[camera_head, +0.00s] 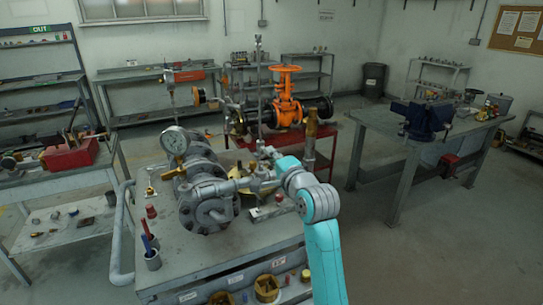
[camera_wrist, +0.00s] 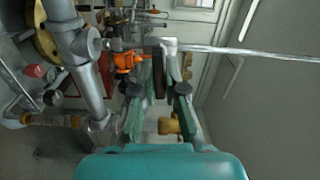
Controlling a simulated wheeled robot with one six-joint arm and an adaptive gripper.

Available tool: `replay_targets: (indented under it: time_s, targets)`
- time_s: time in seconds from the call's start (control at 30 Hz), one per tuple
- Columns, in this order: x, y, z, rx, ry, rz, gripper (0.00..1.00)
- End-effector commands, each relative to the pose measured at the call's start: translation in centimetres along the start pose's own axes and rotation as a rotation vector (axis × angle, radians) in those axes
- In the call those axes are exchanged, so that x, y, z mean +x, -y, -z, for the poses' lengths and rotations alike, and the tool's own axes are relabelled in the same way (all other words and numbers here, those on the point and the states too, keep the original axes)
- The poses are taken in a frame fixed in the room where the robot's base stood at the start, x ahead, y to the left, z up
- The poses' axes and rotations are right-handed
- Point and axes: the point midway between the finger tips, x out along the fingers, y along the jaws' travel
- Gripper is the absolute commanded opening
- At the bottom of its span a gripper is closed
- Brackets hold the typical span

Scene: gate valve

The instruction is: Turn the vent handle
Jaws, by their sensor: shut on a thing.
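My gripper (camera_wrist: 159,66) is in the middle of the wrist view, its two teal fingers on either side of a dark upright bar, which I take to be the vent handle (camera_wrist: 158,80). The fingers are shut on this bar. A pale grey fitting (camera_wrist: 168,44) shows at the bar's top end, with a long grey rod running right from it. In the head view my teal arm reaches from the lower right to the grey valve assembly (camera_head: 205,208) on the bench. There the handle is too small and covered to make out.
An orange valve (camera_head: 286,95) is on a red stand behind. A thick grey pipe (camera_wrist: 78,70) runs close left of my fingers. A vise (camera_head: 428,120) sits on the right bench. Open floor lies at right.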

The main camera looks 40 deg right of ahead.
Motion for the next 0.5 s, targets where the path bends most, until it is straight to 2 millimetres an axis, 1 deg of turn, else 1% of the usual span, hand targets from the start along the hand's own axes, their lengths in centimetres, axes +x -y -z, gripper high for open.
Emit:
replay_targets:
  time_s: [0.2,0.5]
  targets:
    - [0.0,-0.16,0.04,0.077,-0.001,-0.002,0.0]
    - [0.0,-0.2,0.04,0.109,-0.001,-0.003,0.0]
